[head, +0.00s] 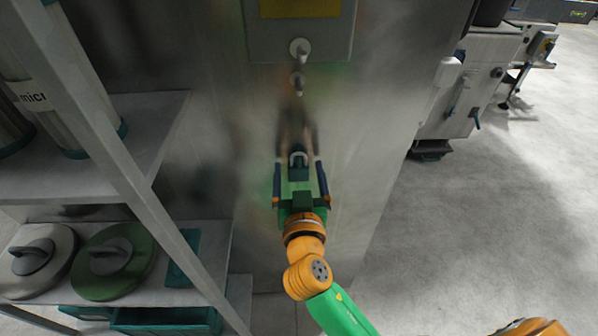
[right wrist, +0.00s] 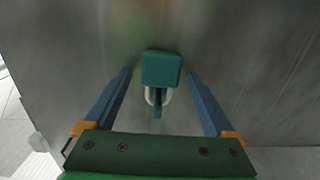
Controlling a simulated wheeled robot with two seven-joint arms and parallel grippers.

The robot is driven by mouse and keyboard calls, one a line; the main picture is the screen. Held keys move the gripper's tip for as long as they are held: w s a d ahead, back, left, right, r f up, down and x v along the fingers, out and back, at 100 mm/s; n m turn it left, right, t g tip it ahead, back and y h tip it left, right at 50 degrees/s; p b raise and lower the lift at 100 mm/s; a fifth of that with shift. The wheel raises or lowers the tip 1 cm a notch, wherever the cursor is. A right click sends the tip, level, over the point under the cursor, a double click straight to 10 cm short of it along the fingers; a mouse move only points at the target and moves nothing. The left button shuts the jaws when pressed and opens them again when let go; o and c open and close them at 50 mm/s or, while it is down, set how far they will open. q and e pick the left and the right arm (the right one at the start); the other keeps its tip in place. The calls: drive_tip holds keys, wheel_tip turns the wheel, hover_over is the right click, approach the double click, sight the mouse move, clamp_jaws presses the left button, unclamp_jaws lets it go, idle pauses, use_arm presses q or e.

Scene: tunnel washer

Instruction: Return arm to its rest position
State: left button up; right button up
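My right gripper (head: 298,165) is open in front of the grey metal panel (head: 370,130), its two blue fingers pointing at it. Between the fingers is a small green block with a pale ring (head: 298,158), close to the panel. In the right wrist view the green block (right wrist: 161,69) sits between the fingertips of the gripper (right wrist: 160,74), with a gap on each side, so it is not gripped. What the block is exactly, I cannot tell. My left gripper is not in view.
A metal shelf (head: 150,205) at left holds cylinders and round lidded items (head: 113,262). A machine (head: 470,85) stands at back right. Open floor (head: 500,220) lies to the right.

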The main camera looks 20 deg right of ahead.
drive_tip(key=b+v, duration=0.2)
drive_tip(key=v, duration=0.4)
drive_tip(key=a+f+n+g+y+p, duration=0.3)
drive_tip(key=a+f+n+y, duration=0.15)
drive_tip(key=f, duration=0.75)
drive_tip(key=s+f+n+g+p, duration=0.1)
drive_tip(key=s+f+n+g, duration=0.2)
drive_tip(key=f, duration=0.5)
drive_tip(key=s+f+g+p, duration=0.25)
drive_tip(key=s+f, duration=0.25)
drive_tip(key=f, duration=0.4)
drive_tip(key=s+d+f+m+g+p, duration=0.1)
drive_tip(key=s+d+f+g, duration=0.2)
drive_tip(key=s, duration=0.8)
drive_tip(key=s+d+f+m+g+p, duration=0.1)
drive_tip(key=s+d+f+g, duration=0.3)
drive_tip(key=s+d+f, duration=0.4)
drive_tip(key=s, duration=0.4)
drive_tip(key=shift+d, duration=0.25)
